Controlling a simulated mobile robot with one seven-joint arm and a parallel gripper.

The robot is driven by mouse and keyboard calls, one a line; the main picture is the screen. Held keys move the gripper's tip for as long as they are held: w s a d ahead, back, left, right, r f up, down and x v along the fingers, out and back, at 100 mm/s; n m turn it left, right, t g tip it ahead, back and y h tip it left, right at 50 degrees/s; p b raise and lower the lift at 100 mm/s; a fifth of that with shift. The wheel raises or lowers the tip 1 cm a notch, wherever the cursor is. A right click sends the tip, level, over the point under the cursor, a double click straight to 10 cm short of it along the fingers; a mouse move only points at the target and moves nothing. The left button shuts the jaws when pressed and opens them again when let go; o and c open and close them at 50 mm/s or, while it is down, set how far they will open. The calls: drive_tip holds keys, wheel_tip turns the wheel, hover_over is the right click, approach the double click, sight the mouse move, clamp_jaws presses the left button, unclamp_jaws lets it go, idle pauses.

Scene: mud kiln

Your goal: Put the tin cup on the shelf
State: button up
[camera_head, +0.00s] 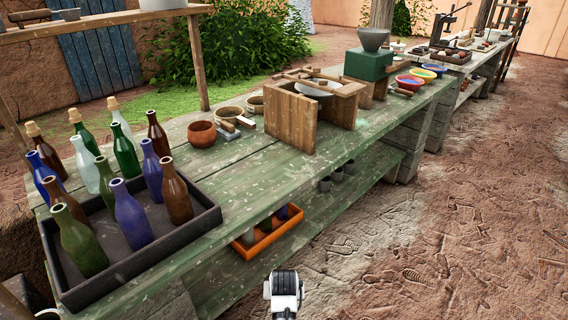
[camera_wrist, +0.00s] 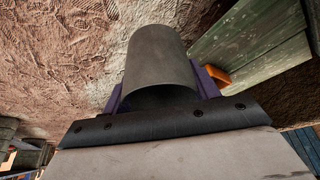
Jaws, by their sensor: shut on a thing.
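A grey tin cup (camera_wrist: 160,58) shows large in the wrist view. My gripper (camera_wrist: 162,90) is shut on it, with a purple finger on each side of the cup. The cup's dark open mouth faces the wrist camera, and its inside is mostly hidden. In the head view the held cup cannot be made out. A raised wooden shelf (camera_head: 110,18) at the top left carries a tool and a pale vessel.
The green worktable (camera_head: 235,165) carries a dark tray (camera_head: 130,262) of bottles, a reddish pot (camera_head: 201,134), a wooden box frame (camera_head: 300,120) and coloured bowls (camera_head: 411,82). A post (camera_head: 197,65) supports the raised shelf. Open dirt ground (camera_head: 460,220) lies to the right.

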drive_tip(key=s+f, duration=0.4)
drive_tip(key=f, duration=0.1)
drive_tip(key=shift+s+f, duration=0.3)
drive_tip(key=shift+f, duration=0.05)
